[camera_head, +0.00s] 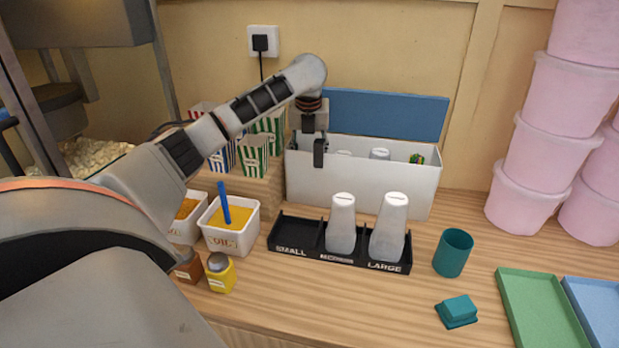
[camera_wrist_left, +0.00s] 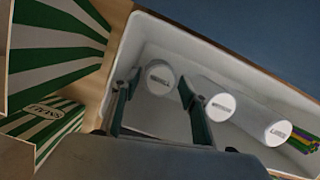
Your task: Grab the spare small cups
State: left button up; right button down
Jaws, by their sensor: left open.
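The spare small cups (camera_wrist_left: 161,77) stand in the white storage box, their round pale end marked small facing up in the left wrist view. My left gripper (camera_head: 307,152) is open at the left end of the box (camera_head: 362,184). In the left wrist view my left gripper (camera_wrist_left: 157,84) has its two fingers on either side of the small cups, not closed on them. In the head view the gripper and box wall hide these cups. The black cup holder (camera_head: 283,247) has a bare slot marked small. My right gripper is not in view.
Medium (camera_head: 341,224) and large (camera_head: 389,228) cup stacks stand in the holder. The box's blue lid (camera_head: 385,112) is open behind it. Striped popcorn boxes (camera_head: 254,157) and an oil tub (camera_head: 230,232) stand left. A teal cup (camera_head: 453,252) stands right of the holder.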

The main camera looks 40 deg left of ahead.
pick_arm(q)
jog(key=shift+f, duration=0.15)
jog(key=c, duration=1.2)
